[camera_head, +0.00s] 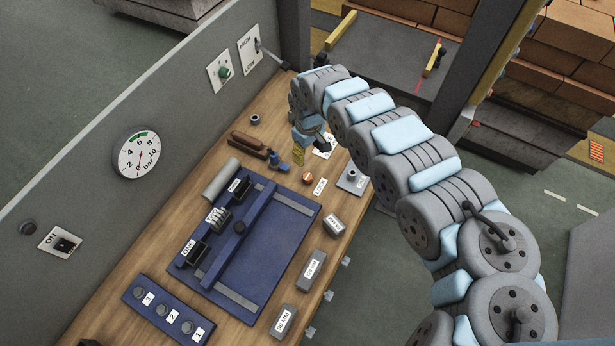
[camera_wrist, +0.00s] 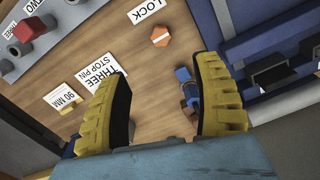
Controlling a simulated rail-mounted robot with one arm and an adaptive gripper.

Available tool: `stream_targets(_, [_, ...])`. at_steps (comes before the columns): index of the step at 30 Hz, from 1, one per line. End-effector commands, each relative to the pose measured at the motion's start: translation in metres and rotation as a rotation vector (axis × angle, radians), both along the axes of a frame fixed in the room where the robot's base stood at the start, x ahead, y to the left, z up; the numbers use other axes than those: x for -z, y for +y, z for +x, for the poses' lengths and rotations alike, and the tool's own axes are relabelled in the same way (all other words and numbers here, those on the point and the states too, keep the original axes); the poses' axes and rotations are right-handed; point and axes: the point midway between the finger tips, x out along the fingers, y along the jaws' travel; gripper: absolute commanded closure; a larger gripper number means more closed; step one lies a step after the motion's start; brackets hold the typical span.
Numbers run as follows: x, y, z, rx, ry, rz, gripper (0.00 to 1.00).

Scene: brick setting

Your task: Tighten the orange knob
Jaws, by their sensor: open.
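The orange knob (camera_head: 308,178) is a small round piece on the wooden bench, beside the LOCK label (camera_head: 320,186). In the wrist view the orange knob (camera_wrist: 161,36) looks faceted with a pale line across its top. It lies beyond the fingertips, near the LOCK label (camera_wrist: 146,10). My gripper (camera_head: 298,158) is above the bench, close to the knob but apart from it. In the wrist view my gripper (camera_wrist: 162,70) has its two yellow ribbed fingers spread wide, with nothing held between them.
A blue fixture plate (camera_head: 275,262) with a crossbar and small blocks lies beside the knob. A small blue piece (camera_head: 280,162) stands near my gripper; it shows between the fingers in the wrist view (camera_wrist: 187,82). A grey panel with a pressure gauge (camera_head: 138,153) borders the bench.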

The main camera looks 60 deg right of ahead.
Motion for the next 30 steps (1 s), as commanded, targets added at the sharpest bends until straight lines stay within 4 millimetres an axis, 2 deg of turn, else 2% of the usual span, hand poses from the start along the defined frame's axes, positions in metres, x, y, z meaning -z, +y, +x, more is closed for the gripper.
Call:
stream_targets(1, [0.009,0.003,0.001,-0.001,0.000,0.005,0.34])
stream_targets(9, [0.042,0.001,0.002,-0.001,-0.006,0.001,0.34])
stream_targets(30, [0.117,0.001,0.003,0.000,-0.006,0.001,0.34])
